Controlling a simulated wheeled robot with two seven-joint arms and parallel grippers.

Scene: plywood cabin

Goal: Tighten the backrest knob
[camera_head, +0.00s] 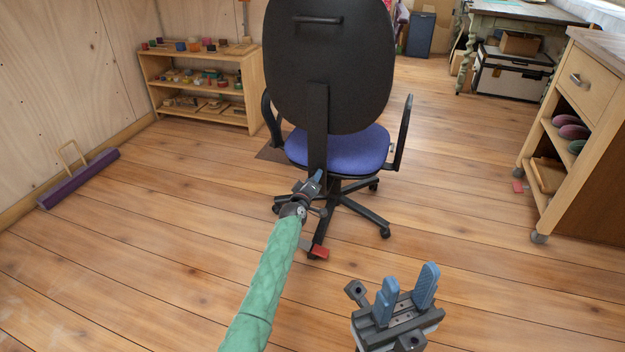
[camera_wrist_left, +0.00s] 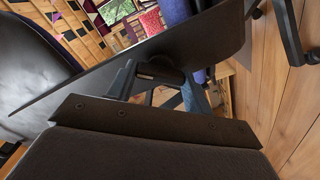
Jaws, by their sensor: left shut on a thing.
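The office chair stands with its black backrest (camera_head: 330,65) towards me and its blue seat (camera_head: 345,150) beyond. A flat black upright bar (camera_head: 317,130) runs down from the backrest. My left gripper (camera_head: 316,180) is at the lower end of this bar, under the seat's rear edge. In the left wrist view my left gripper (camera_wrist_left: 160,85) has its fingers on either side of a dark knob (camera_wrist_left: 160,72) by the bar's flat plate (camera_wrist_left: 215,40), shut on it. In the head view the knob is hidden by the gripper. My right gripper (camera_head: 406,288) is open and empty above the floor, apart from the chair.
A low wooden shelf (camera_head: 205,85) with small coloured items stands behind left. A purple bar-shaped object (camera_head: 80,178) lies by the left wall. A wheeled wooden cabinet (camera_head: 580,125) stands at right. A red piece (camera_head: 319,252) is near the chair's base. The floor around is mostly clear.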

